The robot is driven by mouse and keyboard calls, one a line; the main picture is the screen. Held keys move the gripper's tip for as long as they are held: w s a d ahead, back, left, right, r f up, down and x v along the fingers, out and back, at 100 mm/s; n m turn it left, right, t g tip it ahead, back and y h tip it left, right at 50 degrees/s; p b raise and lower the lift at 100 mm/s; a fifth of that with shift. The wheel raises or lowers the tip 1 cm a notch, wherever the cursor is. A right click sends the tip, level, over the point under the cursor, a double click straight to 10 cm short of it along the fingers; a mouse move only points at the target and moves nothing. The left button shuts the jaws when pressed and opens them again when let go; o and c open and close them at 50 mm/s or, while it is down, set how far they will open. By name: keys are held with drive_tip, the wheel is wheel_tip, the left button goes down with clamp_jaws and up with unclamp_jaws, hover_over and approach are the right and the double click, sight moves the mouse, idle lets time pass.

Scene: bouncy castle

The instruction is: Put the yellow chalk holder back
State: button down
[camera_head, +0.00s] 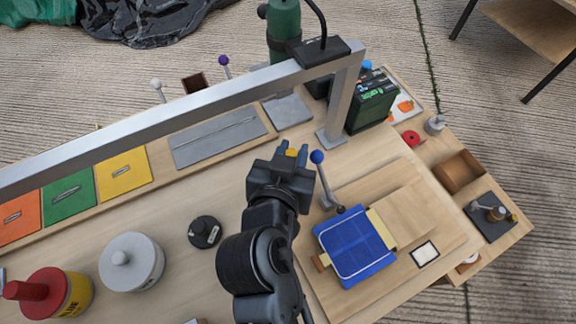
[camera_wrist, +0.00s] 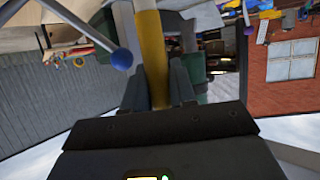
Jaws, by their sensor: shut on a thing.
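The yellow chalk holder (camera_wrist: 153,58) is a yellow rod with a pale upper end, upright in the wrist view between the fingers. My gripper (camera_head: 290,154) is shut on it; the wrist view shows both fingers (camera_wrist: 158,88) pressed on its sides. In the head view only a small yellow bit of the holder (camera_head: 291,152) shows between the fingertips, above the middle of the workbench. The rest of it is hidden by my gripper. I cannot tell which place belongs to the holder.
A blue-knobbed lever (camera_head: 317,157) stands close right of my gripper, by a blue pad (camera_head: 355,246). A grey metal beam (camera_head: 200,105) crosses above the bench. A black knob (camera_head: 205,232) and grey round lidded pot (camera_head: 131,262) lie left. Bare wood lies between.

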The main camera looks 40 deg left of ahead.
drive_tip(key=shift+f, duration=2.4)
drive_tip(key=shift+f, duration=0.1)
drive_tip(key=shift+f+b, duration=0.1)
drive_tip(key=shift+b, duration=0.2)
drive_tip(key=c, duration=1.2)
unclamp_jaws()
drive_tip(key=shift+r+p, duration=0.35)
drive_tip(key=shift+p, duration=0.05)
drive_tip(key=b+v, duration=0.1)
drive_tip(key=v, duration=1.1)
drive_tip(key=shift+f, duration=0.1)
